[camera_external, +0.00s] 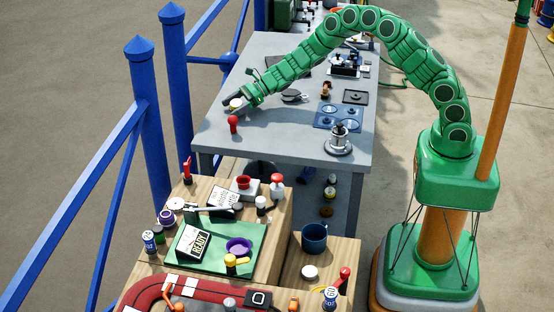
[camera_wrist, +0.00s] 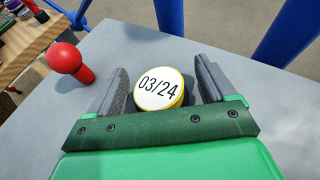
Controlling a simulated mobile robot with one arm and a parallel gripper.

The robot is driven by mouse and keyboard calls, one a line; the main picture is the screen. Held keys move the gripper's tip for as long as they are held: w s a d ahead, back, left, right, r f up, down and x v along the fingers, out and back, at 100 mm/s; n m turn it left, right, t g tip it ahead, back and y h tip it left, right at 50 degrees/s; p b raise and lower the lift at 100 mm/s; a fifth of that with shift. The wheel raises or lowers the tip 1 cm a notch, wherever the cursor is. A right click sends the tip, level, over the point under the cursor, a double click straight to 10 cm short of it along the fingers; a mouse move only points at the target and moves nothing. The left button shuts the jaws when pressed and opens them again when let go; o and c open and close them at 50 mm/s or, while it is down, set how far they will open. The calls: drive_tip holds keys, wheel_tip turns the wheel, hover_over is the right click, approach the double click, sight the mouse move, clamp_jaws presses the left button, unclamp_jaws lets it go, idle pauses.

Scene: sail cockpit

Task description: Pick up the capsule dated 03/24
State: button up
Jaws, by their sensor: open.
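The capsule dated 03/24 (camera_wrist: 158,88) is a short round piece with a white top, black print and a yellow side. In the wrist view it stands on the grey table between the two dark fingers of my gripper (camera_wrist: 162,90). The fingers are open, with a gap on each side of it; its near edge is close to the green palm. In the external view the capsule (camera_external: 236,104) is small at the table's left side, with my gripper (camera_external: 238,101) around it.
A red ball-topped knob (camera_wrist: 66,60) stands left of my gripper, on the table (camera_wrist: 240,158). Blue railing posts (camera_external: 180,100) run along the table's left edge. A blue tray (camera_external: 338,117) and a silver device (camera_external: 339,142) stand to the right. A wooden bench (camera_external: 270,222) holds clutter in front.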

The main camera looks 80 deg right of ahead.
drive_tip(key=shift+w+a+f, duration=0.15)
drive_tip(key=shift+w+a, duration=0.2)
drive_tip(key=shift+w, duration=0.05)
drive_tip(key=c, duration=1)
